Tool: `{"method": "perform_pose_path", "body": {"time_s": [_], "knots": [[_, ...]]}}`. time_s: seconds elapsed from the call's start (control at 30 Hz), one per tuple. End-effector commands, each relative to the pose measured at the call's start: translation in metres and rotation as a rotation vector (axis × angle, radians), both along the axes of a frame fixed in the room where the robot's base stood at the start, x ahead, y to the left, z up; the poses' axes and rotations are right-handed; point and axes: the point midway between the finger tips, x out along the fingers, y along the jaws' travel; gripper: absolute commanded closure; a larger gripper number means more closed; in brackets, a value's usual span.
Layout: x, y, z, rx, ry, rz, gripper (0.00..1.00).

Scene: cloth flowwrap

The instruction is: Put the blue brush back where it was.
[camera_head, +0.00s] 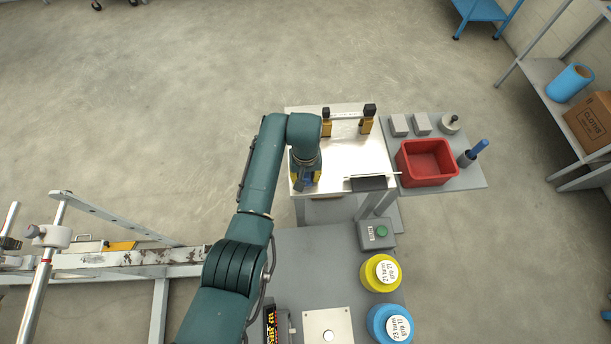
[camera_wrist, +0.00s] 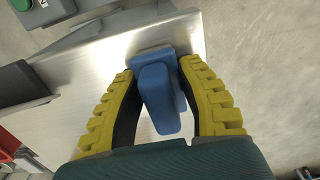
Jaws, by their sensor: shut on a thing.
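The blue brush (camera_wrist: 160,95) is between the two yellow fingers of my gripper (camera_wrist: 162,92) in the wrist view. Its blue handle block points toward the camera, with a wider blue part behind it. My gripper is shut on it, over the bright steel plate (camera_wrist: 95,65) near the plate's edge. In the head view my gripper (camera_head: 303,181) is at the left front part of the steel plate (camera_head: 345,150), and my arm hides most of the brush. I cannot tell whether the brush touches the plate.
A dark block (camera_head: 369,184) with a thin rod lies at the plate's front right. Yellow-black clamps (camera_head: 367,122) stand at the back. A red bin (camera_head: 425,178), grey blocks (camera_head: 399,125) and a blue-handled tool (camera_head: 478,149) occupy the right shelf. A green-button box (camera_head: 376,234) stands in front.

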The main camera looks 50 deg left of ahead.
Motion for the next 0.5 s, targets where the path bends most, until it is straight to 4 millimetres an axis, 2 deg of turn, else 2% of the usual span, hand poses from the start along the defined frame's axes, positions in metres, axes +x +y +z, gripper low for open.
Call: {"method": "perform_pose_path", "body": {"time_s": [0.3,0.33,0.43,0.5], "knots": [[0.0010,0.0006,-0.0027,0.003,-0.003,0.000,0.96],[0.0011,0.0007,-0.0021,0.003,-0.003,0.000,0.58],[0.0010,0.0005,-0.0018,0.003,-0.003,-0.001,0.40],[0.0010,0.0005,-0.0018,0.003,-0.003,-0.001,0.40]]}}
